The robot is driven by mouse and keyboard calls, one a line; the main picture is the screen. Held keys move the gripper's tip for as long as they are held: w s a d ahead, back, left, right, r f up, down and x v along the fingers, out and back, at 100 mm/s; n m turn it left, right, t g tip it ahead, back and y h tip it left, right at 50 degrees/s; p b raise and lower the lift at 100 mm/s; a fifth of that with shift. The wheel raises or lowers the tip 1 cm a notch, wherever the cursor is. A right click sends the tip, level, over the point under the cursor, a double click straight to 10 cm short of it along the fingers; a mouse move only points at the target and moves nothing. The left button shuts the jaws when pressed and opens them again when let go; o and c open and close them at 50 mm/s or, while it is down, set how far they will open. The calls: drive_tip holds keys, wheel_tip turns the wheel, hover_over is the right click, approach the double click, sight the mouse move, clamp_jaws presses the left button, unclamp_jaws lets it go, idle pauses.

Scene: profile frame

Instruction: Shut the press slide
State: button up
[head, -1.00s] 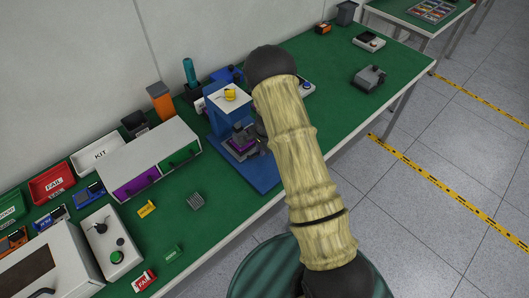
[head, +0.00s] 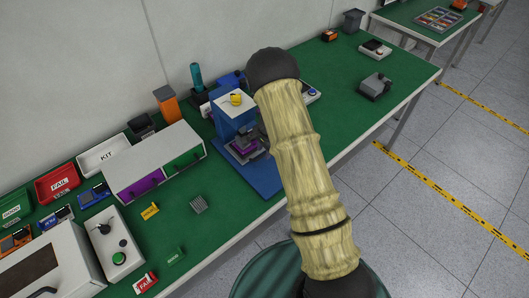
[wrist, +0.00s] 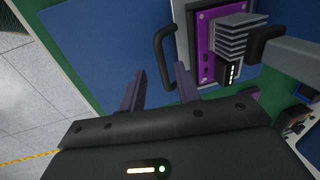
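The blue press (head: 232,128) stands on the green bench in the head view, partly covered by my arm. Its slide (head: 243,152) is a grey tray carrying a purple board. In the wrist view the slide (wrist: 184,42) shows with its black bar handle (wrist: 160,55), the purple board (wrist: 205,50) and a finned grey block (wrist: 233,38). The slide lies over the blue base plate (wrist: 100,50). My gripper (wrist: 159,70) is open, its two fingers apart with the handle between or just beyond the tips. I cannot tell whether they touch. My gripper is hidden in the head view.
Left of the press stands a white drawer unit (head: 150,158) with purple and green fronts. A small finned block (head: 198,205) and a yellow tag (head: 150,211) lie on the bench. A grey device (head: 374,86) sits at right. The bench front between is mostly clear.

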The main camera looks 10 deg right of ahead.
wheel_tip(320, 180, up, 9)
drive_tip(key=s+d+b, duration=0.1)
drive_tip(key=shift+s+r, duration=0.15)
drive_tip(key=shift+r, duration=0.05)
idle(0.5)
drive_tip(key=s+r+n, duration=0.6)
drive_tip(key=s, duration=0.6)
drive_tip(key=s+r+n+h, duration=0.1)
drive_tip(key=s+r+n, duration=0.5)
drive_tip(key=s, duration=0.6)
drive_tip(key=shift+a+r+t, duration=0.25)
drive_tip(key=shift+r+t, duration=0.05)
drive_tip(key=shift+r, duration=0.15)
